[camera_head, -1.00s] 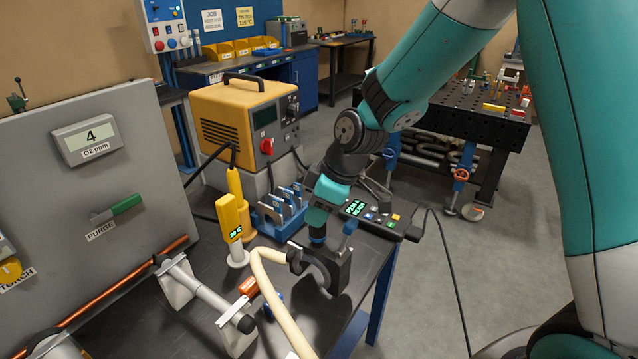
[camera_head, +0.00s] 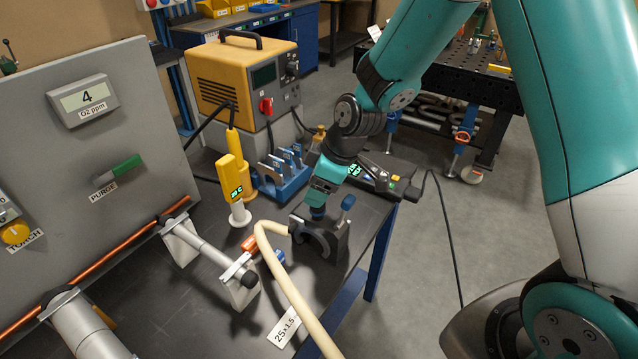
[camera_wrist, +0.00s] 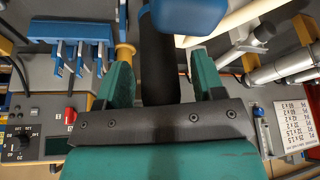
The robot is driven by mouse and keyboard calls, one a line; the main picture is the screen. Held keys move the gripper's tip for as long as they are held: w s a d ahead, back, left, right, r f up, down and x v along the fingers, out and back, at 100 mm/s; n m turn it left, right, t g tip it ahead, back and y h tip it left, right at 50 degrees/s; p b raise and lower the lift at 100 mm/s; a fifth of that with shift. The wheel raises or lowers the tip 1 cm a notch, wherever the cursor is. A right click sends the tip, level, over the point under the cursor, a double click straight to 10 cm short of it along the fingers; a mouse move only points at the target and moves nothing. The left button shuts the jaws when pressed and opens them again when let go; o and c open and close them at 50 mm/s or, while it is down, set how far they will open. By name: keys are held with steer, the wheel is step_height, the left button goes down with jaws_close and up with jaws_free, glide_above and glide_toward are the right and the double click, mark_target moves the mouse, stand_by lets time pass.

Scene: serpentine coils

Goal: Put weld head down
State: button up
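The weld head (camera_head: 332,236) is a dark C-shaped clamp body with a blue knob. It stands upright on the dark bench in the head view, with the thick beige hose (camera_head: 283,280) running from its left side. My gripper (camera_head: 319,200) is directly above it, pointing down. In the wrist view the weld head's dark round handle (camera_wrist: 160,65) lies between my two teal fingers (camera_wrist: 162,80). The weld head's underside contact is hard to see.
A blue tool rack (camera_head: 281,180), a yellow meter (camera_head: 232,178) and a controller with display (camera_head: 385,176) stand behind the weld head. A tube fixture (camera_head: 215,262) is to its left. A "25x1.5" label (camera_head: 284,327) lies in front. The bench's right edge is close.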

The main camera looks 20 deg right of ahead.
steer(key=shift+r, duration=0.3)
steer(key=b+v, duration=0.2)
steer(key=v, duration=0.9)
steer(key=s+a+r+m+g, duration=0.1)
steer(key=s+a+r+m, duration=0.1)
steer(key=s, duration=0.9)
steer(key=s+a+r+m+g, duration=0.1)
steer(key=s+a, duration=0.4)
steer(key=s, duration=0.5)
step_height(320, 180, up, 2)
steer(key=shift+s+m, duration=0.4)
steer(key=shift+m, duration=0.5)
step_height(320, 180, down, 2)
steer(key=shift+f+b, duration=0.25)
steer(key=shift+b, duration=0.95)
